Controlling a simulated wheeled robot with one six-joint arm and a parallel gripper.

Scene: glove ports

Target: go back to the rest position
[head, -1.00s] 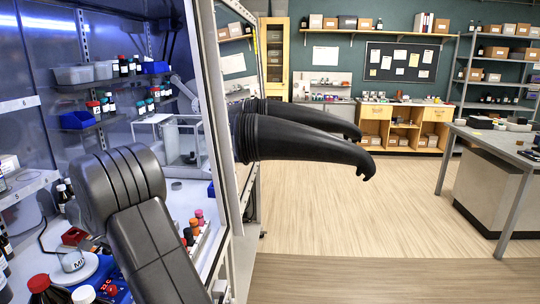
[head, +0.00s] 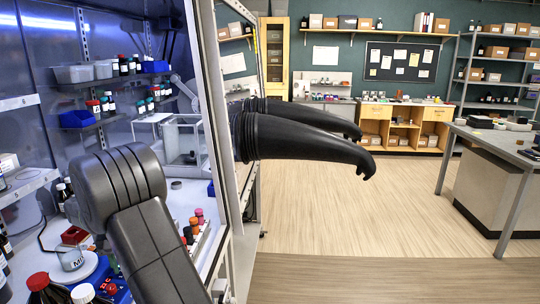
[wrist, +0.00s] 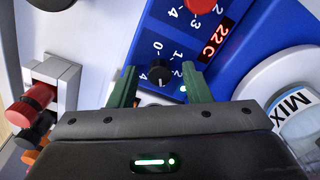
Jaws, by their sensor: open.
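My gripper (wrist: 159,88) is open in the wrist view, its two green fingers apart. A black dial knob (wrist: 160,74) on a blue panel (wrist: 168,32) shows between the fingertips. I cannot tell whether either finger touches it. A red display on the panel reads 22C, and a red knob sits at the top edge. In the head view, my dark arm reaches into the glove box at the left. My gripper is hidden there behind the arm.
A rack (wrist: 48,88) with red and orange caps is at left. Black gloves (head: 305,138) stick out from the box. The wooden floor (head: 350,210) is clear.

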